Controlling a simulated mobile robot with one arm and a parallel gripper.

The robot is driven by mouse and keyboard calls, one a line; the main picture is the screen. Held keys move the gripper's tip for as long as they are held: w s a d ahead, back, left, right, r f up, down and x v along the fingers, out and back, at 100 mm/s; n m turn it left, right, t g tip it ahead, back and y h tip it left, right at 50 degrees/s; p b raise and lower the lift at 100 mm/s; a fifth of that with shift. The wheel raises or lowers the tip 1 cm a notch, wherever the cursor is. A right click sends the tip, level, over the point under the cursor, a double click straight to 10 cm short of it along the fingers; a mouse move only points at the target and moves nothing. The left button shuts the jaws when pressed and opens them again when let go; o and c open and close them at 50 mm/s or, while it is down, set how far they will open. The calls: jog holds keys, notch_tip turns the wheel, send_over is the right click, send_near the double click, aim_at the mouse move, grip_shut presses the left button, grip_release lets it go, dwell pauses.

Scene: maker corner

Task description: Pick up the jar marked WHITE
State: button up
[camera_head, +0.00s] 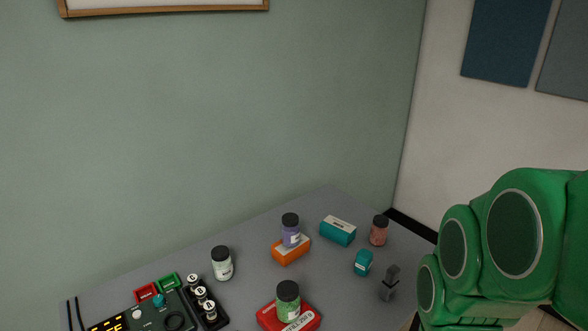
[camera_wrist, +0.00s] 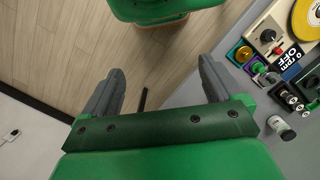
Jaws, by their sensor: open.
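Several dark-lidded jars stand on the grey table. A pale, whitish jar (camera_head: 222,264) stands upright on the table at the left; its label is too small to read. A pale jar with a dark lid also shows at the right of the wrist view (camera_wrist: 281,127). A purple jar (camera_head: 291,230) stands on an orange box, a green jar (camera_head: 288,302) on a red box, and a pinkish-red jar (camera_head: 379,231) at the far right of the table. My gripper (camera_wrist: 161,68) is open and empty, pointing past the table at the floor, apart from every jar.
An orange box (camera_head: 291,252), red box (camera_head: 305,321), teal box (camera_head: 338,231), small teal block (camera_head: 363,262) and dark grey item (camera_head: 390,284) stand around the jars. A control panel (camera_head: 140,316) and black rack of small bottles (camera_head: 219,321) lie left. My green arm fills the lower right.

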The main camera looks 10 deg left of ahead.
jog(key=w+a+f+m+g+y, duration=0.1)
jog(key=w+a+m+y, duration=0.15)
jog(key=w+a, duration=0.75)
jog(key=w+a+m+g+y, duration=0.1)
jog(key=w+a+y, duration=0.3)
jog(key=w+a, duration=0.55)
jog(key=m+t+y, duration=0.2)
jog(key=m+y, duration=0.4)
jog(key=m, duration=0.2)
send_over(228, 254)
jog(key=s+d, duration=0.7)
jog(key=s, duration=0.4)
notch_tip(228, 254, down, 8)
jog(key=w+a+f+m+t, duration=0.1)
jog(key=w+f+m, duration=0.1)
jog(key=w+f, duration=0.1)
jog(key=w+a+f+m, duration=0.2)
jog(key=w+f, duration=0.2)
jog(key=f, duration=0.1)
jog(key=w+a+f+m+t+y, duration=0.1)
jog(key=w+f+m, duration=0.2)
jog(key=f, duration=0.1)
jog(key=shift+w+a+f+t, duration=0.25)
jog(key=shift+w+f+t, duration=0.05)
jog(key=shift+w+f, duration=0.1)
jog(key=shift+x, duration=3.8)
jog(key=shift+w+r, duration=0.1)
jog(key=shift+w, duration=0.1)
jog(key=c, duration=1.3)
